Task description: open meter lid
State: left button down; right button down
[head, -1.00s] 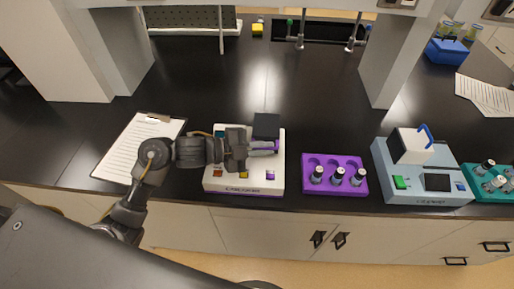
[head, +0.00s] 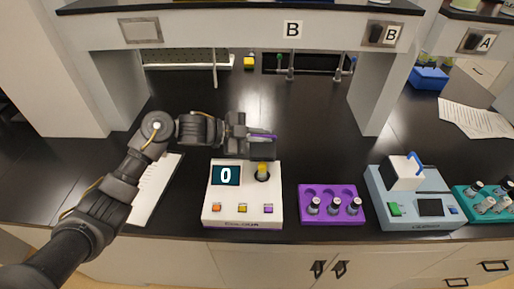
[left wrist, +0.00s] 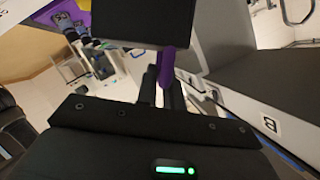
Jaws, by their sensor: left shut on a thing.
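In the left wrist view the purple handle (left wrist: 167,62) sits at the fingers (left wrist: 160,90), next to the black lid (left wrist: 145,22). My right gripper is not in view.
A purple rack (head: 332,214) with capped vials stands right of the meter, then a blue-grey device (head: 410,210) and a teal rack (head: 485,207). A clipboard (head: 155,190) lies left. An overhead shelf (head: 240,28) spans the back. The counter behind the meter is mostly clear.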

pick_arm(q)
jog(key=w+n, duration=0.1)
jog(key=w+g+b, duration=0.1)
jog(key=w, duration=0.1)
jog(key=shift+w+d+r+n+y, duration=0.2)
jog(key=shift+w+n+y, duration=0.1)
jog(key=shift+n, duration=0.1)
jog(key=shift+w+b, duration=0.5)
jog(key=shift+w, duration=0.25)
jog(key=c, duration=1.5)
grip_release()
jog(key=shift+a, duration=0.3)
jog(key=b+v, duration=0.3)
jog(key=v, duration=0.7)
jog(key=shift+a+r+b, duration=0.1)
jog(key=shift+r+b, duration=0.1)
jog(key=shift+b, duration=0.2)
